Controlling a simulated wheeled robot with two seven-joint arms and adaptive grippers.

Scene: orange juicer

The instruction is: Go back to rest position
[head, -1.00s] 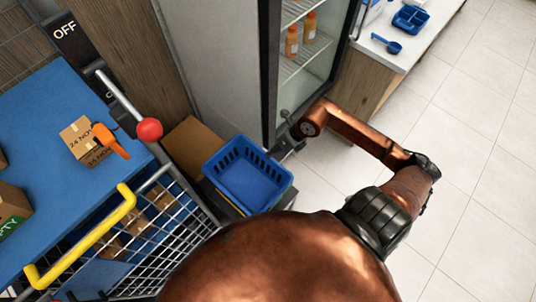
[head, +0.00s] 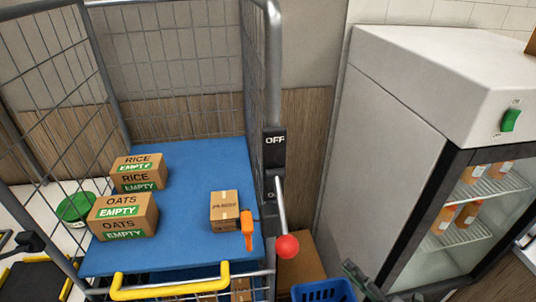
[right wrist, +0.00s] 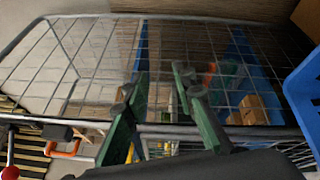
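My right gripper (head: 362,280) shows only in part at the bottom edge of the head view, right of the cart. In the right wrist view its two green fingers (right wrist: 160,82) stand apart with nothing between them, in front of the wire cart. My left gripper is not in view.
A wire roll cart with a blue shelf (head: 190,160) holds rice and oats boxes (head: 125,215), a small carton (head: 225,210) and an orange scanner (head: 247,228). A fridge with bottles (head: 400,150) stands right. A blue basket (head: 323,290) sits low between them.

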